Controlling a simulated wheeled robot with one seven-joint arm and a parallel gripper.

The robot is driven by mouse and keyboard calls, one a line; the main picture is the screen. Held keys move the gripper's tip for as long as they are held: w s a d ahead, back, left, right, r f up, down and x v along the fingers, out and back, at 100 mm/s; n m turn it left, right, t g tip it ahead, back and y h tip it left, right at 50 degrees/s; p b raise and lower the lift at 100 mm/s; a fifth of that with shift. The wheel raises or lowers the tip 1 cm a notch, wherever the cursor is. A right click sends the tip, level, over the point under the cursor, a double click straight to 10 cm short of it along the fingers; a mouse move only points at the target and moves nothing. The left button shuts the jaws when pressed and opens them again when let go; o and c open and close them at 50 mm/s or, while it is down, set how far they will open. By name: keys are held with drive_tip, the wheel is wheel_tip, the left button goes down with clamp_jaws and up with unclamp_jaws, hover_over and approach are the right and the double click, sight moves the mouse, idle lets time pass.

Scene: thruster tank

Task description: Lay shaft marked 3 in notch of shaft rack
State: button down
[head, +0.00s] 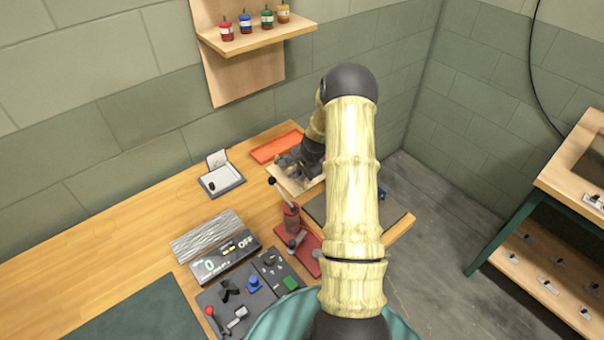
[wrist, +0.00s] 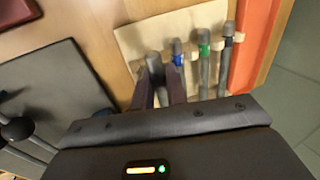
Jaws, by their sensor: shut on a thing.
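The shaft rack (wrist: 135,40) is a pale board on the bench; it also shows in the head view (head: 284,182), partly hidden by my arm. Several grey shafts lie side by side at it, including a blue-banded shaft (wrist: 178,50), a green-banded shaft (wrist: 204,46) and a dark-blue-banded shaft (wrist: 227,42). My gripper (wrist: 160,88) is shut on a grey shaft (wrist: 155,62) at the left end of this row. The number on the held shaft is not readable. I cannot tell whether it rests in a notch or hangs just above. In the head view my gripper (head: 306,163) is over the rack.
An orange tray (head: 276,146) lies right behind the rack. A red hand press (head: 292,218) stands in front of it, and a dark mat (head: 392,212) lies to its right.

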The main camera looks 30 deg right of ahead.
drive_tip(key=c, duration=1.4)
unclamp_jaws()
drive_tip(key=s+f, duration=0.2)
drive_tip(key=f, duration=0.1)
drive_tip(key=shift+d+g, duration=0.15)
drive_tip(key=shift+g, duration=0.15)
drive_tip(key=shift+o, duration=0.2)
drive_tip(key=shift+r, duration=0.15)
drive_tip(key=shift+w+d+r+b, duration=0.1)
drive_tip(key=shift+r+b, duration=0.15)
drive_tip(key=shift+r, duration=0.15)
drive_tip(key=shift+w+d+r+b, duration=0.1)
drive_tip(key=shift+r+b, duration=0.1)
drive_tip(key=shift+r, duration=0.2)
drive_tip(key=shift+o, duration=0.2)
drive_tip(key=b+v, duration=0.2)
drive_tip(key=v, duration=1.6)
drive_tip(key=shift+w+a, duration=0.25)
drive_tip(key=shift+w, duration=0.05)
drive_tip(key=shift+r, duration=0.1)
